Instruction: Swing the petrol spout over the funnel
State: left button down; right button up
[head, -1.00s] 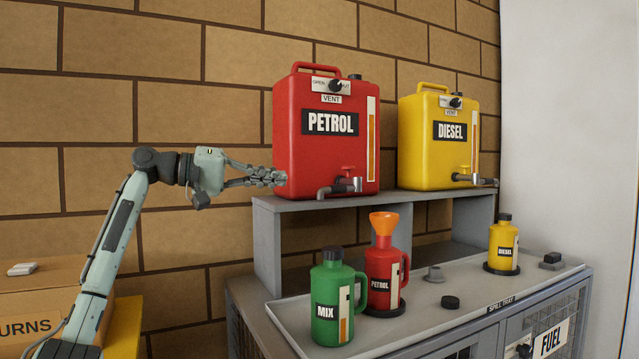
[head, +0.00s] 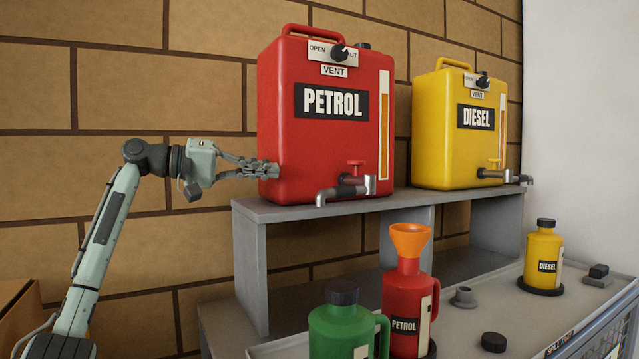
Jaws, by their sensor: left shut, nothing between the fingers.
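The red PETROL tank (head: 327,150) stands on the grey shelf. Its petrol spout (head: 342,190) is a grey pipe low on the front, pointing left with its end turned down, below a small red tap handle (head: 356,164). The orange funnel (head: 410,240) sits in the neck of the red PETROL bottle (head: 404,300), lower and to the right of the spout's end. My left gripper (head: 272,170) is shut and empty at the tank's lower left edge, left of the spout; I cannot tell whether it touches the tank. My right gripper is not in view.
The yellow DIESEL tank (head: 455,140) stands right on the same shelf (head: 290,211). On the tray below are a green bottle (head: 340,332), a yellow DIESEL bottle (head: 541,255), a loose black cap (head: 494,342) and a grey fitting (head: 463,297). A brick wall stands behind.

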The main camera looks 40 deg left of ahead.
aim_at(345, 197)
pick_arm(q)
jog(key=shift+w+a, duration=0.1)
jog(key=shift+a, duration=0.05)
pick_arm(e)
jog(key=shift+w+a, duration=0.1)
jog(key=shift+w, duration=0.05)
pick_arm(q)
jog(key=shift+r, duration=0.1)
jog(key=shift+w+d, duration=0.25)
jog(key=shift+w, duration=0.1)
jog(key=p+x, duration=0.3)
jog(key=x, duration=0.6)
jog(key=shift+s+d+f+b, duration=0.1)
jog(key=shift+d+f+b, duration=0.1)
jog(key=shift+d+f, duration=0.5)
jog(key=shift+s+d+f+b, duration=0.15)
jog(key=shift+d+f, duration=0.2)
jog(key=shift+d, duration=0.7)
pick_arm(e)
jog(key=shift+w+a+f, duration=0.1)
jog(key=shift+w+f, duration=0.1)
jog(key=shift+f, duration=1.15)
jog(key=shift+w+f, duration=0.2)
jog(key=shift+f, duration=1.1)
